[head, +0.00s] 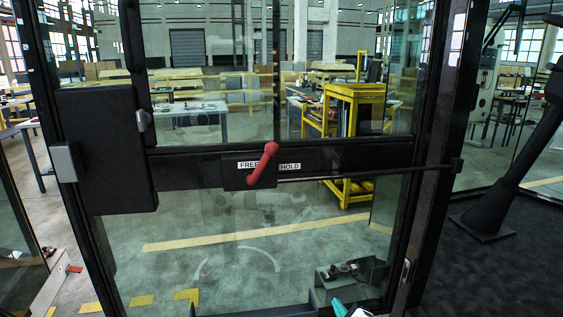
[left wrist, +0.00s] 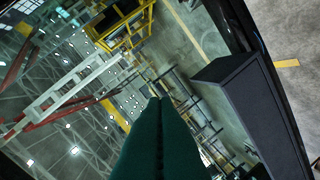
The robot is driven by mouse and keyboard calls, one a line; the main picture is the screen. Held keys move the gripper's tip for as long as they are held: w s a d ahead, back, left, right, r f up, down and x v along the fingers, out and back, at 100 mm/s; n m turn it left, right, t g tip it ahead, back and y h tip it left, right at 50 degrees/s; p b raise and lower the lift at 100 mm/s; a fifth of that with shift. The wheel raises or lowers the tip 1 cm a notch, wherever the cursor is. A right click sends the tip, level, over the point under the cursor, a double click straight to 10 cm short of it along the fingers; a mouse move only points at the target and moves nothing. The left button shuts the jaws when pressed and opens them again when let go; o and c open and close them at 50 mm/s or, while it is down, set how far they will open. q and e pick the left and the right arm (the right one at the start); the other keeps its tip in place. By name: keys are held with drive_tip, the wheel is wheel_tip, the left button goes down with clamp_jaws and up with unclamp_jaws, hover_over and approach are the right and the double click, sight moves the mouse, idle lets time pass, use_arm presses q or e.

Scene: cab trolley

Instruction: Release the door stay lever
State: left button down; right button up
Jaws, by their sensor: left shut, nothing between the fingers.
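The red door stay lever (head: 263,166) sits on a dark housing on the door's black crossbar. It is tilted, upper end to the right, and covers the middle of a white label (head: 285,166) reading FREE and HOLD at its two ends. A thin black stay rod (head: 375,173) runs right from the housing to the door post. Only a small teal and white part of my left gripper (head: 340,307) shows at the bottom edge, well below and right of the lever. In the left wrist view its dark green fingers (left wrist: 160,102) are together and empty; no lever shows there.
A black lock box (head: 105,150) with a grey latch (head: 65,162) is at the door's left; a black box (left wrist: 245,95) shows in the left wrist view. Behind the glass stands a yellow trolley (head: 352,92). The space before the lever looks clear.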

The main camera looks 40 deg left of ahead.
use_arm(q)
wheel_tip(320, 180, up, 19)
drive_tip(key=s+n+y+p, duration=0.1)
drive_tip(key=s+n+y, duration=0.15)
drive_tip(key=y, duration=0.25)
drive_tip(key=n+g+y+p, duration=0.1)
drive_tip(key=n+g+y, duration=0.3)
drive_tip(key=n+g, duration=0.2)
approach(261, 163)
drive_tip(key=w+d+f, duration=0.3)
drive_tip(key=d+f, duration=0.1)
drive_tip(key=d, duration=0.3)
drive_tip(key=a+r+p, duration=0.4)
drive_tip(key=a+p, duration=0.2)
drive_tip(key=a, duration=0.6)
drive_tip(key=shift+w+a+r+m+t+p, duration=0.25)
drive_tip(key=shift+w+r+m+t+p, duration=0.05)
drive_tip(key=shift+w+r+m, duration=0.05)
